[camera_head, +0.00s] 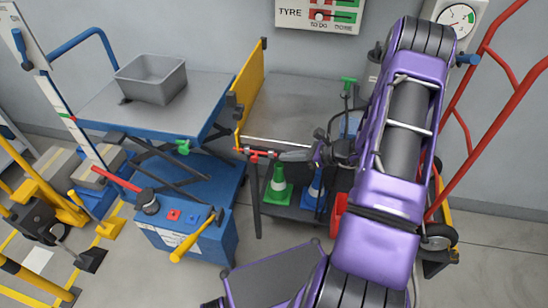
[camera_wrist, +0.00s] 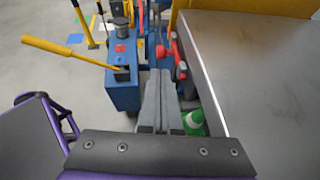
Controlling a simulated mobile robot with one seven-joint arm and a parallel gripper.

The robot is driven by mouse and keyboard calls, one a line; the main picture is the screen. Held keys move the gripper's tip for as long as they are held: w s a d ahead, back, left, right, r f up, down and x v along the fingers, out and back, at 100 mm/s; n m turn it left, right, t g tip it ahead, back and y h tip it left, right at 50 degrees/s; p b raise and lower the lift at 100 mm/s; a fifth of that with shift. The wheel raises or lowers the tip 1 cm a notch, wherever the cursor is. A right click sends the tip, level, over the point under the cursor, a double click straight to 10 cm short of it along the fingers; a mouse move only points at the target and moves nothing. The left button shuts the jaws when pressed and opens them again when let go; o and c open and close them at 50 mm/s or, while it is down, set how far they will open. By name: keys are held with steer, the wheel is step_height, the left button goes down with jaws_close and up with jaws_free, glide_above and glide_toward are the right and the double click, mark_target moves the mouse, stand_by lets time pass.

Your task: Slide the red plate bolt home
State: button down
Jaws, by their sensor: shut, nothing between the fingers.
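The red plate bolt (camera_head: 258,153) sits at the front left corner of the grey bench-like platform, at the foot of a yellow upright panel (camera_head: 251,85). In the wrist view the bolt (camera_wrist: 176,48) is a red bar with a round red knob, held by dark brackets. My gripper (camera_head: 284,156) is shut and empty, its grey fingers pointing left toward the bolt. In the wrist view its fingertips (camera_wrist: 160,72) are just short of the knob in the picture. Whether they touch it, I cannot tell.
A blue lift table (camera_head: 100,105) with a grey bin (camera_head: 152,80) stands to the left. Its blue control box (camera_head: 190,240) has a yellow-handled lever (camera_head: 190,245). Green and blue cones (camera_head: 278,188) stand under the platform (camera_head: 300,100). A red hand truck (camera_head: 497,110) is at right.

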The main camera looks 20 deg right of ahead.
steer(key=v, duration=0.5)
steer(key=shift+f, duration=0.1)
stand_by(0.3)
